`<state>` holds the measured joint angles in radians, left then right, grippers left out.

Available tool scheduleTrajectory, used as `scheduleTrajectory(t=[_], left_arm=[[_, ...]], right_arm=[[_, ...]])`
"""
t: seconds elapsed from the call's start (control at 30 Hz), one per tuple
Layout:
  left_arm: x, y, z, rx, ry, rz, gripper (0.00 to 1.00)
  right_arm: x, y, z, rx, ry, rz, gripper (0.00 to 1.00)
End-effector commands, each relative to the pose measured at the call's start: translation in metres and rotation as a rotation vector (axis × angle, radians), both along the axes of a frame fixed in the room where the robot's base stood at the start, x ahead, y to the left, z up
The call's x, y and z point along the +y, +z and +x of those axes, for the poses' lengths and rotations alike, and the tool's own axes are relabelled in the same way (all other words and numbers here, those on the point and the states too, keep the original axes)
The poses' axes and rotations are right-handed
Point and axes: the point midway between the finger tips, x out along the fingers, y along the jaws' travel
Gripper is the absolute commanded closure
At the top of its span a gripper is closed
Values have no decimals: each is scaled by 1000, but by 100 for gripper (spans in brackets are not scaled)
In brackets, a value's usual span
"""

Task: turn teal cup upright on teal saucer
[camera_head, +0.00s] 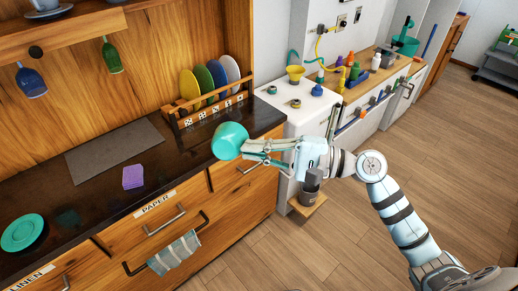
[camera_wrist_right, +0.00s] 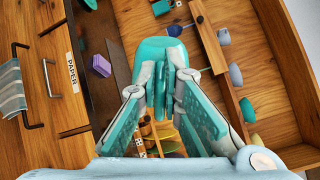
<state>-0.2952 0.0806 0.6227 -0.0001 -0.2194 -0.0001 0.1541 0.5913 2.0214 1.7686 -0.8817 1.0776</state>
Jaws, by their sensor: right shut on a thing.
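The teal cup (camera_head: 226,141) is held in the air above the right end of the dark counter, tilted on its side. I cannot tell clearly which way its mouth faces. My right gripper (camera_head: 252,150) is shut on it from the right. In the right wrist view, the cup (camera_wrist_right: 165,47) shows just beyond the closed fingertips (camera_wrist_right: 166,84), which partly hide it. The teal saucer (camera_head: 22,231) lies flat at the left front of the counter, well away from the cup. My left gripper is not in view.
A purple block (camera_head: 132,177) and a grey mat (camera_head: 115,150) lie between cup and saucer. A wooden rack with upright plates (camera_head: 217,75) stands behind the cup. Glasses (camera_head: 31,82) hang under the shelf. A striped towel (camera_head: 175,252) hangs on the drawer front.

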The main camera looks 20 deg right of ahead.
Motion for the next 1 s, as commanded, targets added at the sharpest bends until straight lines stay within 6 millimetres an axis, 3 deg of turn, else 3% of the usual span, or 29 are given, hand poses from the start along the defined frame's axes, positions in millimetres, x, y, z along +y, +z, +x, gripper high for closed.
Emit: scheduleTrajectory(t=[0.1,0.7,0.83,1.0], left_arm=[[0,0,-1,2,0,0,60],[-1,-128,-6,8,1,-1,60],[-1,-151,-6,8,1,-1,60],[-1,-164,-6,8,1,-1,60]], right_arm=[[-1,0,0,-254,-1,-152,100],[-2,-11,-1,-1083,-1,-644,100],[-2,-9,-1,-1286,0,-765,100],[-2,-4,-1,-1465,0,-873,100]])
